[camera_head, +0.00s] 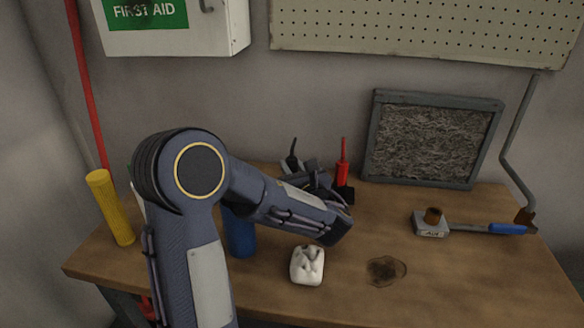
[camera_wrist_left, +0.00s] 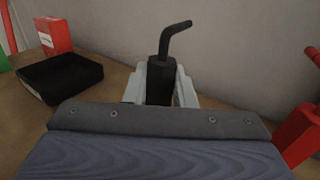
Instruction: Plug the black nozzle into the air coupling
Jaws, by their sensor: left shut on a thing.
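The black nozzle (camera_wrist_left: 162,78) has a square body and a thin bent tip. My left gripper (camera_wrist_left: 163,92) is shut on its body, with a pale finger on each side, and the tip points up. In the head view the black nozzle (camera_head: 292,158) shows behind my left gripper (camera_head: 306,168), near the back of the bench. The air coupling (camera_head: 433,216) is a brown round fitting on a small grey block marked AIR, on the right of the bench, well apart from the nozzle. My right gripper is not in view.
A red nozzle-like bottle (camera_head: 342,172) stands just right of the gripper. A framed grey panel (camera_head: 432,140) leans at the back. A blue-handled line (camera_head: 507,229) runs from the block.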

